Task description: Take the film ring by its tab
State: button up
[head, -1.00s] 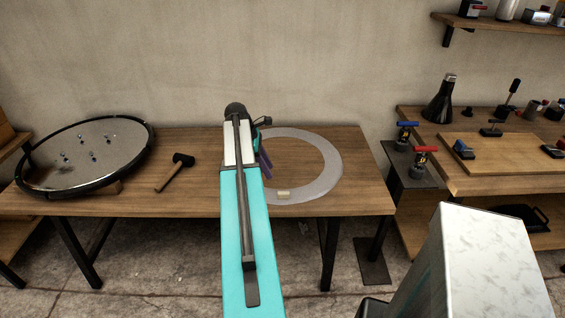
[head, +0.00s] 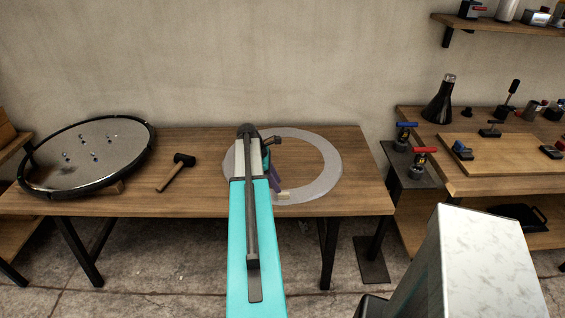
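The film ring (head: 325,160) is a flat, pale translucent ring lying on the wooden table (head: 360,190). Its tab (head: 283,195) is a small cream block at the ring's near edge. My teal arm reaches over the table and covers the ring's left side. My gripper (head: 275,185) shows only in part, as purple finger pieces just right of the arm. It is close to the tab, at its upper left in the picture. I cannot tell whether it touches the tab or how far apart the fingers are.
A round black-rimmed tray (head: 55,187) with small fittings leans at the table's left. A mallet (head: 177,172) lies beside it. At right, a stand with red and blue valves (head: 418,160) and a bench with a black flask (head: 440,100). The table right of the ring is clear.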

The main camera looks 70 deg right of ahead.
aim_at(283, 193)
jog(key=shift+s+p+x, duration=0.2)
jog(key=shift+p+x, duration=0.45)
jog(key=shift+x, duration=0.3)
jog(key=shift+p+x, duration=0.45)
jog(key=shift+x, duration=1.1)
grip_shut()
